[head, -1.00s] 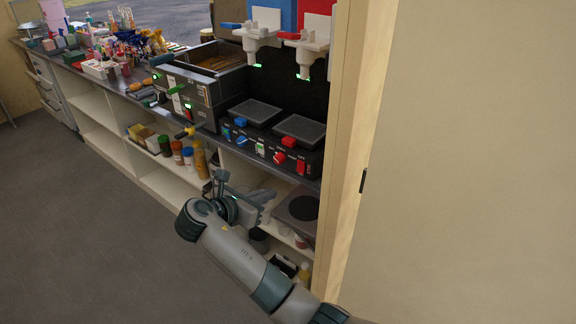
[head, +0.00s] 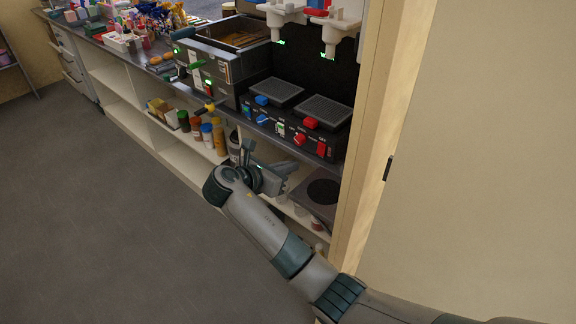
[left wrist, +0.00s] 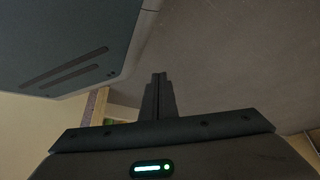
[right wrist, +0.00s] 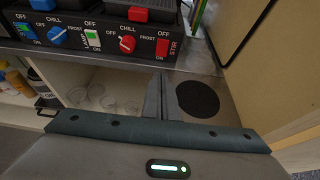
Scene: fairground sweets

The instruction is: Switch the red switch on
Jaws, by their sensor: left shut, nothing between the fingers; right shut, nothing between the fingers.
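The red switch (head: 322,148) is a rocker at the right end of the black control panel, labelled STIR. In the right wrist view the red switch (right wrist: 162,47) has OFF above it and ON below; I cannot tell which way it is tipped. My right gripper (head: 289,170) is in front of the shelves, below the panel and apart from it. In the right wrist view its fingers (right wrist: 161,92) are together and empty, below the switch. My left gripper (left wrist: 158,92) shows only in its wrist view, shut and empty, away from the panel.
A red knob (right wrist: 127,44), a green switch (right wrist: 93,39) and blue controls sit left of the red switch. Red and blue scoop-like pieces lie by the two grey plates above. A wooden post (head: 372,150) stands close on the right. A dark round plate (right wrist: 198,98) lies on the shelf below.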

